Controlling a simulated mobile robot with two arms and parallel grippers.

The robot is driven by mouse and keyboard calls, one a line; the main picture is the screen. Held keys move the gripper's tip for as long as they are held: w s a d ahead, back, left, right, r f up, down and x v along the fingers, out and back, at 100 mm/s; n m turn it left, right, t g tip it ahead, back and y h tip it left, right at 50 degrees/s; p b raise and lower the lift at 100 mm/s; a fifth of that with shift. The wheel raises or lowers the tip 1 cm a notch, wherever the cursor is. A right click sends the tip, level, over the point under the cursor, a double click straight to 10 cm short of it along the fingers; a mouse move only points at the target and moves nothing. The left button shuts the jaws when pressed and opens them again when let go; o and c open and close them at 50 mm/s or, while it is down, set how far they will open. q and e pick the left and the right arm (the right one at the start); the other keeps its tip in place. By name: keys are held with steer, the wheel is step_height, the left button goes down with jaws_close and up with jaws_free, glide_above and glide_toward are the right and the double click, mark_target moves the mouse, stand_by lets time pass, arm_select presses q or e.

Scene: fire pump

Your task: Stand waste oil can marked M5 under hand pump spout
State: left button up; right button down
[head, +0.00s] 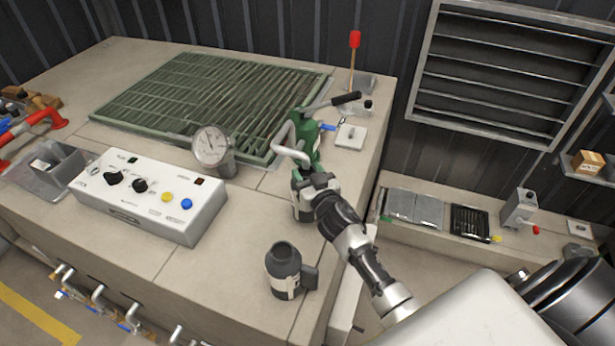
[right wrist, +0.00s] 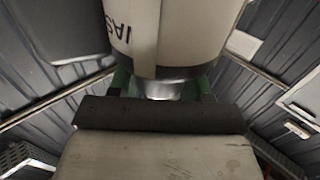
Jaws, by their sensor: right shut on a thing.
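The green hand pump (head: 308,150) stands near the bench's right side, with a pale curved spout (head: 284,150) pointing toward the front. A can (head: 299,212) with a pale label stands or hangs directly below the spout area, partly hidden by my right gripper (head: 316,187), which is shut on it. In the right wrist view the can's pale body (right wrist: 170,35) fills the top, with part of its lettering showing; I cannot read an M5 mark. I cannot tell whether its base touches the bench. A second dark can (head: 284,268) with a side handle stands nearer the front. My left gripper is out of view.
A white control box (head: 150,198) and a round gauge (head: 211,148) stand left of the pump. A green grating (head: 200,95) lies behind. The pump's black-handled lever (head: 345,98) sticks out right. Bare bench (head: 228,265) lies around the second can.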

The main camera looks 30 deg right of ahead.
steer(key=shift+w+f, duration=0.1)
steer(key=shift+f, duration=0.75)
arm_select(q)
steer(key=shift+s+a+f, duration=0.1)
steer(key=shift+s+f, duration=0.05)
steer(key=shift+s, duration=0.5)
arm_select(e)
steer(key=shift+r, duration=0.1)
steer(key=shift+s, duration=0.2)
steer(key=shift+f+b, duration=0.25)
steer(key=shift+b, duration=0.05)
steer(key=c, duration=0.7)
jaws_free()
steer(key=shift+c, duration=0.2)
steer(key=shift+o, duration=1.3)
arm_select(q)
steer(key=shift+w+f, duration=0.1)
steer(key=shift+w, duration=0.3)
arm_select(e)
steer(key=shift+r, duration=0.1)
